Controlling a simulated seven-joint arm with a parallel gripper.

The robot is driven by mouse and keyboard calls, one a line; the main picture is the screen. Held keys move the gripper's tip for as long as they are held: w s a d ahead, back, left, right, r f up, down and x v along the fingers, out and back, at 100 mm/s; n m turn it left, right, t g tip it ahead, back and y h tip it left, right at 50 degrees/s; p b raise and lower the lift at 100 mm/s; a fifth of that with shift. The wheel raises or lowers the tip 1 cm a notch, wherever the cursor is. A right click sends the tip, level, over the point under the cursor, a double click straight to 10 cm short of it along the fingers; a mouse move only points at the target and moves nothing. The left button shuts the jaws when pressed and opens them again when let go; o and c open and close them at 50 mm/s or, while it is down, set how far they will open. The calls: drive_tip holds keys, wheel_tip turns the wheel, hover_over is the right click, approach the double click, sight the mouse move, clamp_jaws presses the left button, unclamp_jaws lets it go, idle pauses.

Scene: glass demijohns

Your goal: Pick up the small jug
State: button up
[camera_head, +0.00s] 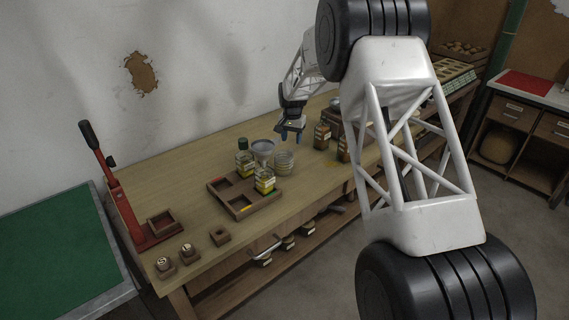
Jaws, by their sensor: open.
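Two bottles with yellow-green contents, one with a dark green cap (244,163) and one in front (264,182), are at the wooden tray (239,213). Amber bottles (322,136) stand right of my gripper.
My large arm links cover the right part of the bench. Bare bench top (180,170) lies behind and left of the tray.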

sight(292, 151)
drive_tip(key=shift+f, duration=0.85)
drive_tip(key=shift+f, duration=2.6)
clamp_jaws()
